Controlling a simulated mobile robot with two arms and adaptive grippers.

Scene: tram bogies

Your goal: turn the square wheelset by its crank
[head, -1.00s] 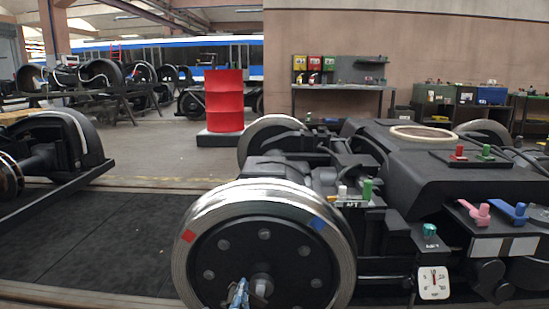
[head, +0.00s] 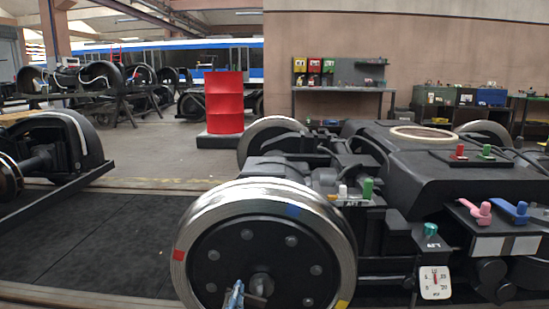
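The wheelset's near wheel (head: 228,262) faces me at the bottom centre, a black disc with bolts and a shiny steel tread. It has a red mark (head: 178,256) at left, a blue mark (head: 293,210) at upper right and a yellow mark (head: 342,304) at lower right. A grey crank part (head: 258,287) sits at its hub. My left gripper (head: 236,296), small and bluish grey, is at the crank just left of the hub. It is cut by the bottom edge, and its fingers are too small to read. My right gripper is not in view.
The black bogie frame (head: 450,185) fills the right, with pink (head: 481,213) and blue (head: 515,212) levers and a white gauge (head: 435,282). A red drum (head: 224,102) stands behind. Another wheelset (head: 60,150) is at left. The dark floor (head: 100,235) between is clear.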

